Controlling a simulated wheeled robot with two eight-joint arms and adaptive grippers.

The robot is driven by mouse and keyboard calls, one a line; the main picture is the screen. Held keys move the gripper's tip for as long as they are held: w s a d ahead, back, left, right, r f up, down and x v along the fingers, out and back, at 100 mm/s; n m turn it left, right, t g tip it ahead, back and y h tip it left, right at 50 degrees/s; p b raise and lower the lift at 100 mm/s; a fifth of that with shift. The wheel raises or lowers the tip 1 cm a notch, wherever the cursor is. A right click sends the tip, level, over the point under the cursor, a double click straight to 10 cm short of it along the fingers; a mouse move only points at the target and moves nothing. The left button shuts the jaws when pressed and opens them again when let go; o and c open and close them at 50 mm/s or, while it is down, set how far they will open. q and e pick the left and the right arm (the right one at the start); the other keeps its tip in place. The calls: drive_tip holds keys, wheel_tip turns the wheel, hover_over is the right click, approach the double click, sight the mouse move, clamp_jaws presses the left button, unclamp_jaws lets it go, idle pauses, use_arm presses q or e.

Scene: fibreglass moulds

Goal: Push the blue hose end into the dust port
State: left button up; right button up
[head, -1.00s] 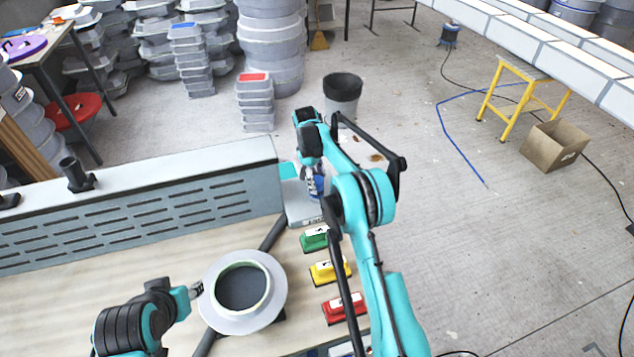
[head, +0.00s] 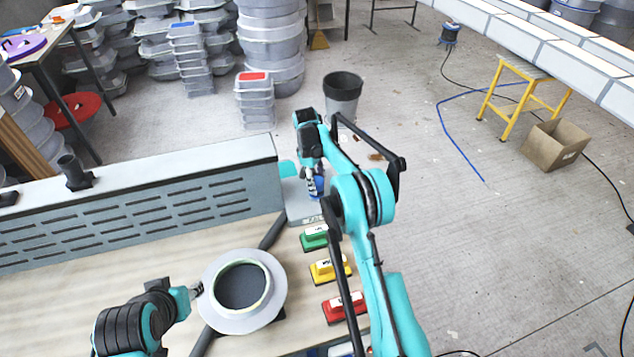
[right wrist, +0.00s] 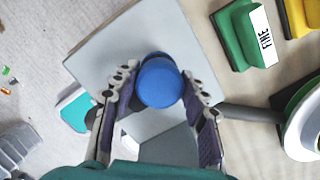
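The blue hose end (right wrist: 160,84) sits between the fingertips of my right gripper (right wrist: 160,80) in the right wrist view. Both fingers press close against its sides, above a pale grey plate (right wrist: 115,50). In the head view my right gripper (head: 312,178) is over that plate at the bench's far right corner, with a bit of blue showing. A dark hose (right wrist: 250,113) runs across the bench beneath. I cannot clearly make out the dust port. My left gripper (head: 196,291) is at the left rim of a pale round flanged mould (head: 215,315); its fingers are too small to read.
Green (head: 314,238), yellow (head: 325,272) and red (head: 340,308) sanding blocks lie along the bench's right edge. A slotted grey wall (head: 140,210) closes the bench's back, with a black pipe stub (head: 75,172) on top. A grey bin (head: 343,92) stands on the floor beyond.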

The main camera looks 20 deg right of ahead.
drive_tip(key=o, duration=0.4)
drive_tip(key=shift+o, duration=0.2)
wheel_tip(320, 180, up, 12)
drive_tip(key=w+a, duration=0.1)
drive_tip(key=shift+a, duration=0.15)
drive_tip(key=shift+w+f, duration=0.1)
drive_tip(key=shift+w, duration=0.05)
